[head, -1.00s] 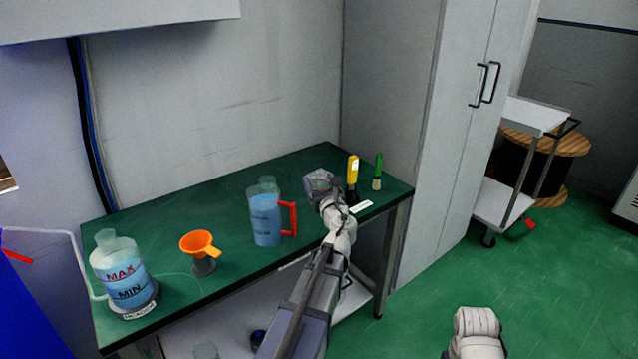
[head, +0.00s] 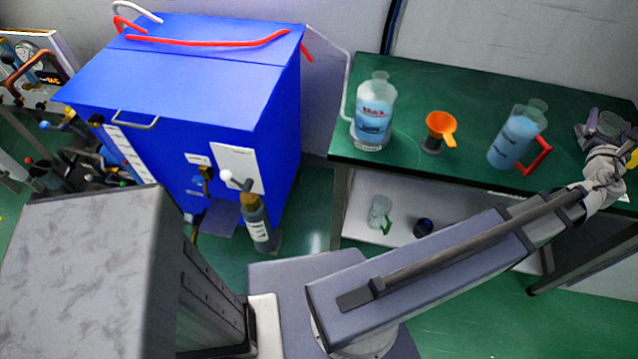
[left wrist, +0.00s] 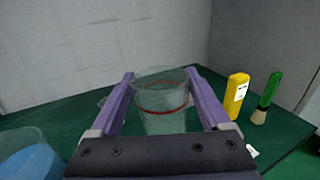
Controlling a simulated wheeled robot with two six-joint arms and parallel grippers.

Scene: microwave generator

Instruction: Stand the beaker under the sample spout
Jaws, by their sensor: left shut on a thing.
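My left gripper (head: 597,135) is at the right end of the green table in the head view. It also shows in the left wrist view (left wrist: 160,103), with its two purple fingers closed on a clear beaker (left wrist: 162,122). The beaker is upright, see-through, with a red line around it. I cannot tell whether its base touches the table. I cannot tell which part is the sample spout. My right gripper is not in view.
The green table (head: 450,85) holds a bottle of blue liquid (head: 374,115), an orange funnel (head: 440,127) and a blue-filled jug (head: 515,138) with a red handle. A yellow bottle (left wrist: 236,95) and a green-handled brush (left wrist: 268,95) stand right of the beaker. The blue machine (head: 190,80) stands left.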

